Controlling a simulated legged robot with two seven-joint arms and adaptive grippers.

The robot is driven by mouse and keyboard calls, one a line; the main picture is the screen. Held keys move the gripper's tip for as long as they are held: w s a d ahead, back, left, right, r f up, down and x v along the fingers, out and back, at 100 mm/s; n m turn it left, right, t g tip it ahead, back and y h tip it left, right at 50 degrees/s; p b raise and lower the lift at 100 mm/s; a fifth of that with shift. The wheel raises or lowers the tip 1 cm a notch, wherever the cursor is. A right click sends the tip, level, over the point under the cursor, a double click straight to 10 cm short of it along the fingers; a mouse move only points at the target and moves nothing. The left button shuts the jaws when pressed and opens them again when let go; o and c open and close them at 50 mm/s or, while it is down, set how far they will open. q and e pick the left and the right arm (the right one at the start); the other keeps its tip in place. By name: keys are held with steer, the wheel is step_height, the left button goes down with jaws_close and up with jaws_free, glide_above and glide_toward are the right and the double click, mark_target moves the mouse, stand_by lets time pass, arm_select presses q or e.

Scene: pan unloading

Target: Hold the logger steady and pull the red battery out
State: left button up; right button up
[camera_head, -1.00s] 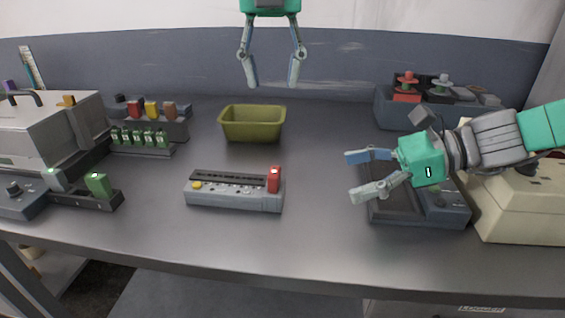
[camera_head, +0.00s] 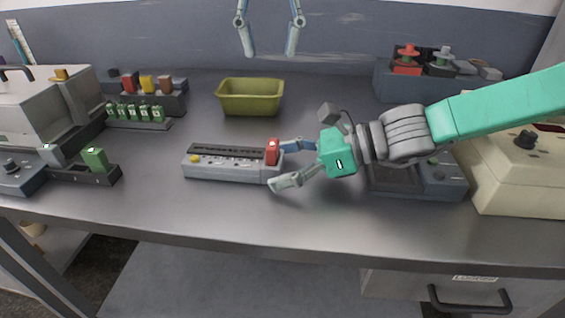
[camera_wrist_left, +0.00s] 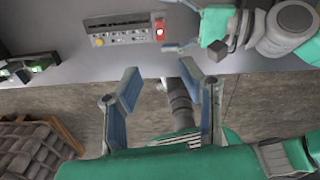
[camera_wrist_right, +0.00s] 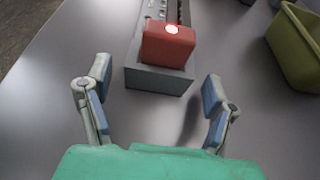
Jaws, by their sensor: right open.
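The grey logger (camera_head: 225,168) lies on the table in the head view, with a yellow button at its left end. The red battery (camera_head: 272,151) stands upright in its right end; it also shows in the right wrist view (camera_wrist_right: 168,45). My right gripper (camera_head: 277,164) is open at the logger's right end, its fingers pointing at the battery. In the right wrist view the battery is ahead of the gap between the fingers. My left gripper (camera_head: 271,52) is open and empty, raised high; the logger (camera_wrist_left: 120,32) shows beyond its fingers in the left wrist view.
An olive bin (camera_head: 250,97) stands behind the logger. Green batteries in a rack (camera_head: 140,122) and a grey machine (camera_head: 45,110) are at left. A dark tray device (camera_head: 420,178) and a cream box (camera_head: 515,170) are at right. The table in front of the logger is clear.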

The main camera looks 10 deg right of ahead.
steer(key=c, duration=1.6)
arm_select(q)
steer(key=shift+o, duration=0.9)
arm_select(e)
steer(key=shift+o, duration=0.2)
arm_select(q)
steer(key=m+t, duration=0.1)
steer(key=t, duration=0.1)
glide_toward(274, 143)
steer(key=shift+h, duration=0.3)
steer(key=f, duration=0.3)
steer(key=w+f, duration=0.1)
steer(key=f, duration=0.6)
steer(key=shift+w+f, duration=0.35)
steer(key=shift+w, duration=0.05)
jaws_close()
